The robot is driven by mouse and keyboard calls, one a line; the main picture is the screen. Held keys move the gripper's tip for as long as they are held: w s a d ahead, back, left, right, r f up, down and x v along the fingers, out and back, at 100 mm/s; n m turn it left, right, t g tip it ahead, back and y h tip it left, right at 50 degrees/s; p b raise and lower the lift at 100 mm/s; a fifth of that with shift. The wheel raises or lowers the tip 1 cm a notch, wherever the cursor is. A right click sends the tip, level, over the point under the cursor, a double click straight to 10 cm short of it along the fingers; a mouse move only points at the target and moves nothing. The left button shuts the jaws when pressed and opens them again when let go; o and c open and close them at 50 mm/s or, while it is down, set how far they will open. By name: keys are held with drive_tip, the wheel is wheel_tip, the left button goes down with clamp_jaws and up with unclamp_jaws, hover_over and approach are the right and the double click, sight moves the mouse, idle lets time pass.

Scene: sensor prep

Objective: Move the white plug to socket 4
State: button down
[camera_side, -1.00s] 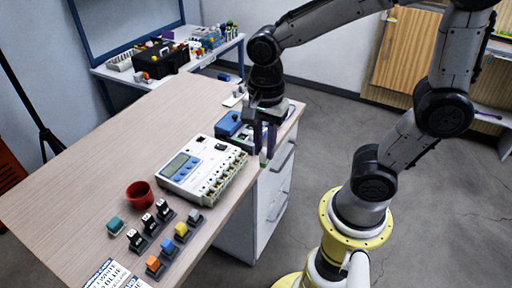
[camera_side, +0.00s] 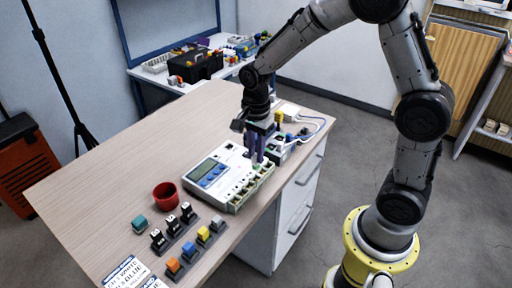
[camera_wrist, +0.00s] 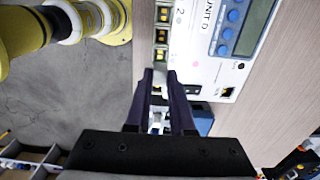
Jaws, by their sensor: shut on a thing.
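The white unit (camera_side: 222,172) with a screen and blue buttons lies on the desk, with a row of sockets (camera_side: 250,185) along its near right edge. My gripper (camera_side: 257,160) points down at the far end of that row. In the wrist view, my gripper (camera_wrist: 160,75) is shut on a small white piece, the white plug (camera_wrist: 158,88), mostly hidden between the dark fingers. The fingertips are close to the sockets (camera_wrist: 161,36). A "2" shows beside one socket; I cannot tell which socket is number 4 or whether the plug is seated.
A red cup (camera_side: 166,195), a teal block (camera_side: 139,224), black labelled blocks (camera_side: 173,226) and coloured blocks (camera_side: 203,233) stand left of the unit. A white cable (camera_side: 318,122) and other devices lie beyond my gripper. The desk's left part is clear.

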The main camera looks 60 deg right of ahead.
sight(256, 166)
drive_tip(key=shift+f, duration=1.25)
drive_tip(key=shift+f, duration=1.3)
idle(2.8)
drive_tip(key=c, duration=0.5)
unclamp_jaws()
drive_tip(key=shift+c, duration=0.2)
drive_tip(key=shift+r, duration=3.55)
